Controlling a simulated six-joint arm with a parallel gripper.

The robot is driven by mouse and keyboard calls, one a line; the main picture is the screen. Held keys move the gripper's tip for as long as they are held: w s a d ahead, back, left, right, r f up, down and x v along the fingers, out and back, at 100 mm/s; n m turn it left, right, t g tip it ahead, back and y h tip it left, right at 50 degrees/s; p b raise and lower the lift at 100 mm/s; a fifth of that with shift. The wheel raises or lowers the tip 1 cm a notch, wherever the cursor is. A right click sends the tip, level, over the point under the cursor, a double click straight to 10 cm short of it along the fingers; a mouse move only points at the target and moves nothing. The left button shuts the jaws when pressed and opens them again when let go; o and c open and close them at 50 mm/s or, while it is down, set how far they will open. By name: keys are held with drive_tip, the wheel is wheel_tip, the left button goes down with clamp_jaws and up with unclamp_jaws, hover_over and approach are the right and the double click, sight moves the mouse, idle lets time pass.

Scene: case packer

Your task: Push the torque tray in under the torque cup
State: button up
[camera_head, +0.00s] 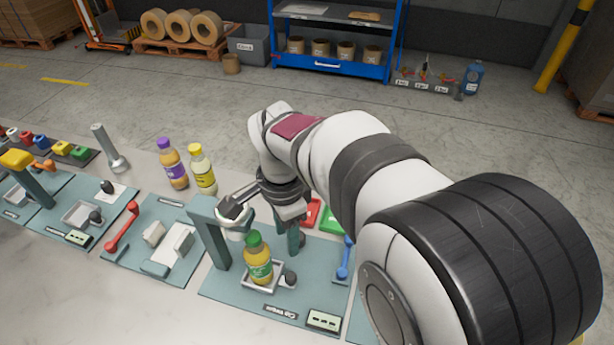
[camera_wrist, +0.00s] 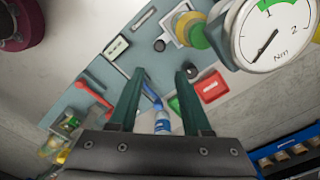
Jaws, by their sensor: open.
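The torque tray (camera_head: 248,285) is a shallow light tray on a teal mat, with a dark knob (camera_head: 290,278) at its right side. A juice bottle (camera_head: 259,265) with a green cap stands upright in it. The pale torque cup (camera_head: 236,233) hangs from the teal post (camera_head: 208,230), behind and left of the bottle. In the wrist view the tray (camera_wrist: 172,25) and knob (camera_wrist: 158,45) lie beyond my fingertips. My gripper (camera_head: 287,238) is open and empty, pointing down behind the tray, apart from the knob. Its two teal fingers (camera_wrist: 162,78) show fully in the wrist view.
The torque gauge (camera_wrist: 275,40) fills the upper right of the wrist view. A blue lever (camera_head: 345,262) and red and green bins (camera_head: 331,222) stand right of and behind the tray. Two bottles (camera_head: 202,170) stand behind the post. A counter box (camera_head: 323,320) sits at the mat's front.

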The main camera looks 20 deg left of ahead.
drive_tip(key=shift+o, duration=0.9)
drive_tip(key=w+d+f+g+y, duration=0.1)
drive_tip(key=w+d+g+y, duration=0.1)
drive_tip(key=w+d+g, duration=0.1)
drive_tip(key=shift+w+d+f+y, duration=0.25)
drive_tip(key=shift+w+d+y, duration=0.15)
drive_tip(key=shift+w+d, duration=0.45)
approach(292, 275)
drive_tip(key=x, duration=0.9)
drive_tip(key=shift+d, duration=0.1)
clamp_jaws()
